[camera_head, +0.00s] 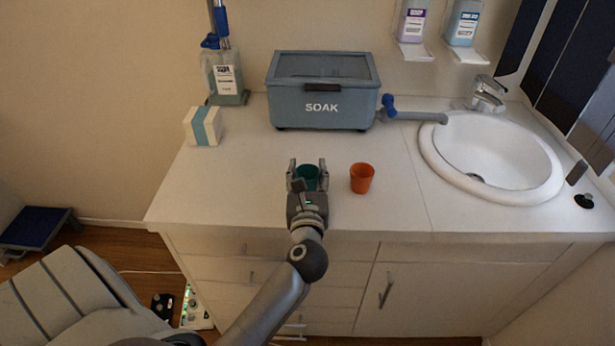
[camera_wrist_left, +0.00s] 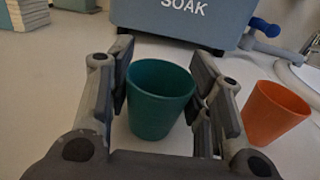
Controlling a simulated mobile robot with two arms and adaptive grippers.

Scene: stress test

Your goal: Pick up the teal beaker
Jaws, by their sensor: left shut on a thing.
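The teal beaker (camera_head: 309,175) stands upright on the white counter, near its front edge. My left gripper (camera_head: 307,170) reaches in from the front with a finger on each side of it and is shut on it. The left wrist view shows the teal beaker (camera_wrist_left: 158,100) between the fingers of the left gripper (camera_wrist_left: 160,88), its open rim facing up. In the head view the gripper's body hides its lower part. My right gripper is in neither view.
An orange beaker (camera_head: 362,178) stands close to the right of the gripper. Behind is the blue-grey SOAK box (camera_head: 290,106). A sink (camera_head: 440,160) is at the right, and a small white box with a teal band (camera_head: 192,128) at the left. The counter's left front is clear.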

